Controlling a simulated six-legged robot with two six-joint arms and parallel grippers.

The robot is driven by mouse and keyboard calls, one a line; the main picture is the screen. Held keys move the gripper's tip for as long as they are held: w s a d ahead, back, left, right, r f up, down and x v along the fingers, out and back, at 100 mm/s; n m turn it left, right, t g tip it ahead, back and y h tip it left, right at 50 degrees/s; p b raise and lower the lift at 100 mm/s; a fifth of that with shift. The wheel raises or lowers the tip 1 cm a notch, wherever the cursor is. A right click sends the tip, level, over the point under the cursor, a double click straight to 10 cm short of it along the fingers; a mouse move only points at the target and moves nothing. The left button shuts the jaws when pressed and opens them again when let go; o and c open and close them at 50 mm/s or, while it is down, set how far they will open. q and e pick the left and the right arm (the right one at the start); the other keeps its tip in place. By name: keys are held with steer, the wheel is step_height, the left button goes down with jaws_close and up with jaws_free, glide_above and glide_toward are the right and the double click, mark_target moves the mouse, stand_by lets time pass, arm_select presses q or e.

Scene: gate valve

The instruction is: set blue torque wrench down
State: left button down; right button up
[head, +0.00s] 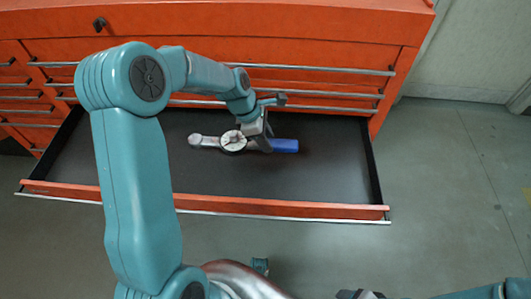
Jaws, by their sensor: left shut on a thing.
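The torque wrench (285,146) has a blue handle, a round pale dial and a grey head at its left end. It lies lengthwise from left to right over the black floor of the open drawer (330,185). My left gripper (262,144) reaches down into the drawer and is shut on the wrench between the dial and the blue handle. The jaws hide a short part of the shaft. The wrench looks to be on or very close to the drawer floor; I cannot tell if it touches. My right gripper (361,294) is cut off at the bottom edge.
The orange tool cabinet (250,52) stands behind, with closed drawers above the open one. The drawer's orange front lip (290,207) and side walls rise around the wrench. The drawer floor is clear on both sides of it. Grey floor (450,190) is free at right.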

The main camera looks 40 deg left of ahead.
arm_select(q)
steer(key=shift+w+f+b, duration=0.1)
steer(key=shift+f+b, duration=0.65)
steer(key=shift+f, duration=2.35)
steer(key=shift+f, duration=0.1)
steer(key=c, duration=0.7)
jaws_free()
steer(key=p+v, duration=0.3)
steer(key=v, duration=0.9)
steer(key=shift+d, duration=0.15)
